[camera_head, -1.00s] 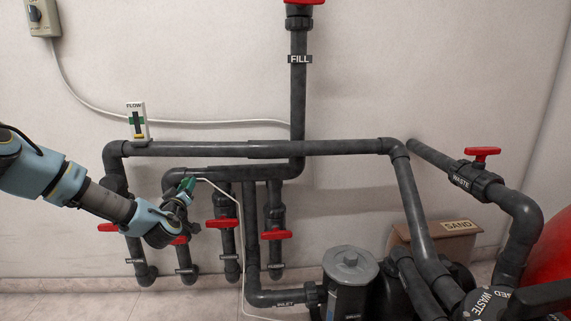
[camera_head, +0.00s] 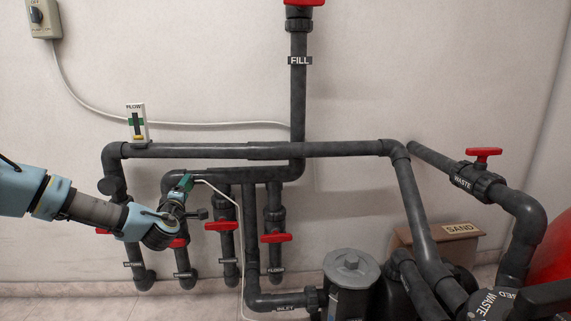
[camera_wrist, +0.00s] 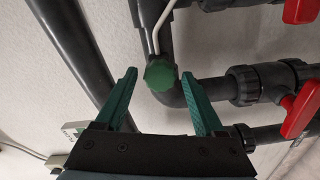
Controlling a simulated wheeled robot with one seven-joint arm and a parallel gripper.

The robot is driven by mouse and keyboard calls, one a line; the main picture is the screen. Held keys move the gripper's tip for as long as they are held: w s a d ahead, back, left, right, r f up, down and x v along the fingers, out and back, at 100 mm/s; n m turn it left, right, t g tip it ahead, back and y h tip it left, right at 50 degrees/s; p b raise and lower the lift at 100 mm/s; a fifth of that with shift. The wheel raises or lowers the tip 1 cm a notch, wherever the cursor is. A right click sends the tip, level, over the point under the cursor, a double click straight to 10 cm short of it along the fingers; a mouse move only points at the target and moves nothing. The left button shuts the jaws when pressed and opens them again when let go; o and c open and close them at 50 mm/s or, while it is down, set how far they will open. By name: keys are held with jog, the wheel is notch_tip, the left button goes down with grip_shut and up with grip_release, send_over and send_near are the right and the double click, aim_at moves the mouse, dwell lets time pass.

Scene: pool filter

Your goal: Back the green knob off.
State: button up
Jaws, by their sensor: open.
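The green knob (camera_wrist: 160,75) is a small faceted cap on a dark grey pipe elbow, with a thin white tube running up from beside it in the wrist view. My gripper (camera_wrist: 158,72) is open, its two green fingers spread to the left and right of the knob. The knob shows between the fingertips with a gap on each side; whether the tips reach its depth I cannot tell. In the head view my gripper (camera_head: 186,183) is at the left end of the lower horizontal pipe, and its green fingers and the knob cannot be told apart there.
Red valve handles (camera_head: 222,226) sit on the vertical pipes below and right of my gripper. A thin white tube (camera_head: 226,194) runs down close by. The upper horizontal pipe (camera_head: 240,151) passes above. A flow gauge (camera_head: 137,122) stands on it. Bare wall lies above.

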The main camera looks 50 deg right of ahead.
jog(key=shift+p+v, duration=0.55)
jog(key=shift+v, duration=2.4)
jog(key=p+v, duration=0.1)
jog(key=v, duration=0.9)
jog(key=shift+s+a, duration=0.25)
